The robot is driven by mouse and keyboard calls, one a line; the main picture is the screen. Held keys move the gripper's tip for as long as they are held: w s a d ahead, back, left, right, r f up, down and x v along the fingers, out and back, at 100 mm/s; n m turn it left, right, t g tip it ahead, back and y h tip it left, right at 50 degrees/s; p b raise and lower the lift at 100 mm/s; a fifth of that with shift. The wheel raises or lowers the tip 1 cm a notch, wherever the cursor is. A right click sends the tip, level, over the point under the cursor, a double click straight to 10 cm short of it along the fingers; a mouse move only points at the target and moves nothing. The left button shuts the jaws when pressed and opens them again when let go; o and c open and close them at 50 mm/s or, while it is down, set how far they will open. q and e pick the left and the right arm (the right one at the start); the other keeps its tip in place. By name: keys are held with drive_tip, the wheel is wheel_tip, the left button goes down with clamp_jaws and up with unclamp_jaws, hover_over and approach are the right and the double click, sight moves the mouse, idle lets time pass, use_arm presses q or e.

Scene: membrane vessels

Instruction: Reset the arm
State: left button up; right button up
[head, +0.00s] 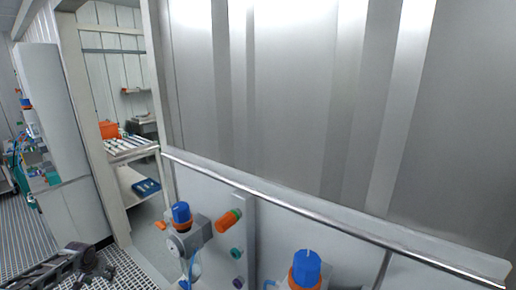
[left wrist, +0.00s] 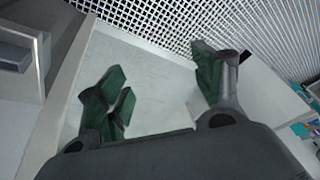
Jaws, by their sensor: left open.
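My left gripper (head: 98,268) shows at the bottom left of the head view, at the end of my dark arm, above the grating floor. In the left wrist view, my left gripper (left wrist: 160,82) has its green-padded fingers spread wide apart. Nothing is between them; a pale surface and the grating lie beyond. My right gripper is in neither view.
A large metal panel (head: 300,100) with a rail (head: 330,212) fills the right. Below it are blue-topped valves (head: 181,213) (head: 307,268) and an orange fitting (head: 228,221). A doorway at left shows shelves with an orange box (head: 108,129). Grating floor (head: 30,240) is open at lower left.

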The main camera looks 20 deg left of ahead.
use_arm(q)
drive_tip(key=s+d+f+m+g, duration=0.1)
drive_tip(key=s+d+f, duration=0.3)
drive_tip(key=f, duration=0.5)
drive_tip(key=s+d+f, duration=0.1)
drive_tip(key=s+f, duration=0.6)
drive_tip(key=f, duration=0.2)
drive_tip(key=s+d+f+m+g+b, duration=0.1)
drive_tip(key=s+d+f, duration=0.4)
drive_tip(key=d+f, duration=0.15)
drive_tip(key=s+d+f+m, duration=0.1)
drive_tip(key=s+d+f, duration=0.3)
drive_tip(key=d+f, duration=0.3)
drive_tip(key=s+d+f+m+h, duration=0.1)
drive_tip(key=s+d+f, duration=0.3)
drive_tip(key=d, duration=0.8)
drive_tip(key=s+d+f+m+h, duration=0.1)
drive_tip(key=s+d+f+m, duration=0.2)
drive_tip(key=d, duration=0.9)
drive_tip(key=s+d+f+m+h+b, duration=0.1)
drive_tip(key=s+d+f, duration=0.4)
drive_tip(key=d, duration=0.7)
wheel_tip(320, 180, down, 3)
drive_tip(key=shift+d+r+m, duration=0.15)
drive_tip(key=shift+d+m, duration=0.05)
drive_tip(key=shift+m, duration=0.3)
